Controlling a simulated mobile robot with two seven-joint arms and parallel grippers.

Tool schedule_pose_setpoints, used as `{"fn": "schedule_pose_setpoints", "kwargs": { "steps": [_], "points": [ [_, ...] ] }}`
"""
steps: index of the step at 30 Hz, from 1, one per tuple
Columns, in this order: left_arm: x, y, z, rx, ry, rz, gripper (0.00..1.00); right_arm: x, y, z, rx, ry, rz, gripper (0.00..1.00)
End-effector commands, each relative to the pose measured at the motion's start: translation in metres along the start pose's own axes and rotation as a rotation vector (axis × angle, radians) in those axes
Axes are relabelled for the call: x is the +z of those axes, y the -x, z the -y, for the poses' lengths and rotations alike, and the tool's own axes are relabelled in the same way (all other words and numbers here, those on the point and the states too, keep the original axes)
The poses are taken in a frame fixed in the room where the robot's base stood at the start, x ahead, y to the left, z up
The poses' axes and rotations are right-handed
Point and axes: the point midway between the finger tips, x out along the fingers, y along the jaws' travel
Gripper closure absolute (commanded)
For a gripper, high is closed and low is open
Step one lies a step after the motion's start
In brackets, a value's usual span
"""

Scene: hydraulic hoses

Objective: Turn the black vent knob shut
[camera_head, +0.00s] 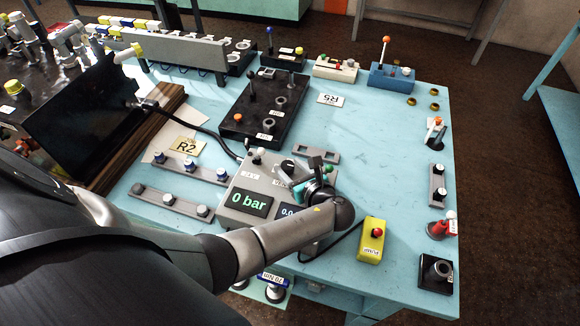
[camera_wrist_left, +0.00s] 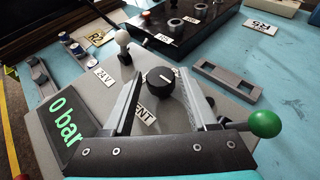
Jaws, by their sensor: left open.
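The black vent knob (camera_wrist_left: 160,80) stands on the grey panel box (camera_head: 238,184), with a white line on its top and a partly covered label ending in "ENT" beside it. The knob also shows in the head view (camera_head: 289,166). My left gripper (camera_wrist_left: 160,76) is open, with one finger on each side of the knob. I cannot tell whether either finger touches it. In the head view my left wrist covers the right part of the panel. The panel display reads 0 bar. My right gripper is not in view.
A green ball handle (camera_wrist_left: 264,123) sits right of my gripper, and a white ball lever (camera_wrist_left: 122,40) stands left of the knob. A yellow pump box (camera_head: 371,240) with a red button is at the right. A black block (camera_head: 262,108) stands behind the panel.

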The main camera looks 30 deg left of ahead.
Motion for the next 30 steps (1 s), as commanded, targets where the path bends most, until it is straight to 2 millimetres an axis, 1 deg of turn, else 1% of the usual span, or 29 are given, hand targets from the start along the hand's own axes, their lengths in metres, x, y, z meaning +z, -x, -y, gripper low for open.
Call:
{"fn": "schedule_pose_setpoints", "kwargs": {
  "steps": [5,12,15,18,21,24,30],
  "points": [
    [-0.001,0.029,0.001,-0.004,0.002,-0.005,0.42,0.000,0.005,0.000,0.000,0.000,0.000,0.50],
    [-0.001,0.088,0.001,-0.003,0.002,-0.007,0.42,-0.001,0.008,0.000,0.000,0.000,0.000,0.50],
    [-0.001,0.110,0.001,-0.002,0.002,-0.007,0.42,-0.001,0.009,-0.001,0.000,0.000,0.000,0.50],
    [-0.001,0.127,0.000,-0.001,0.002,-0.005,0.42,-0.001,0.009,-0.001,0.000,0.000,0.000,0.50],
    [-0.001,0.139,0.000,-0.001,0.001,-0.004,0.42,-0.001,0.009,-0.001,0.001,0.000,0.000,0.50],
    [-0.001,0.146,0.000,0.000,0.000,-0.003,0.42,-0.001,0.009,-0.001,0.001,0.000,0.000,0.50],
    [0.000,0.149,0.000,0.000,0.000,-0.003,0.42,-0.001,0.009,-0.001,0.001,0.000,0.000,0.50]
  ]
}}
